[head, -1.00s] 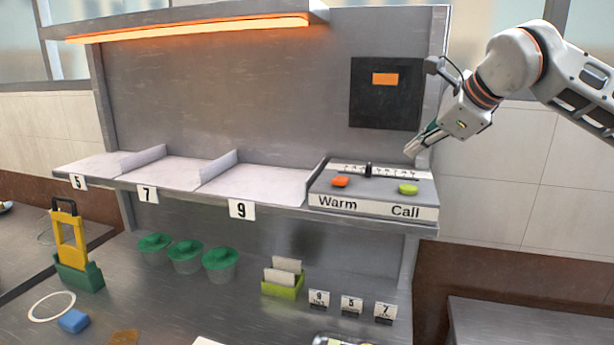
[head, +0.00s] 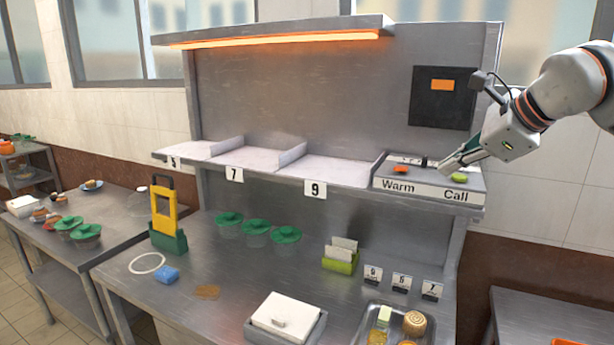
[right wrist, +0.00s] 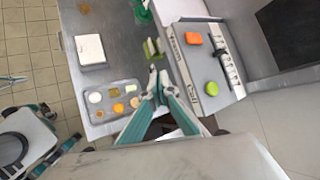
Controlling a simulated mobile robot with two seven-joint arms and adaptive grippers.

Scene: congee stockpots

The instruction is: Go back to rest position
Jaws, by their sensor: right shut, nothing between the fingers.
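My right gripper (head: 445,170) comes in from the right in the head view, its tips in front of the control box (head: 436,190) marked Warm and Call. In the right wrist view, its fingers (right wrist: 158,86) are shut with nothing between them, above the counter beside the box. The orange button (head: 401,169) and the green button (head: 459,178) on the box show, and they also show in the right wrist view. My left gripper does not show in the head view.
The steel shelf has numbered bays 5, 7 and 9 (head: 315,190). Below stand green-lidded cups (head: 257,230), a yellow and green stand (head: 164,210), a green card holder (head: 341,258), a white box (head: 285,315) and a tray of food (head: 345,335). A side table stands left.

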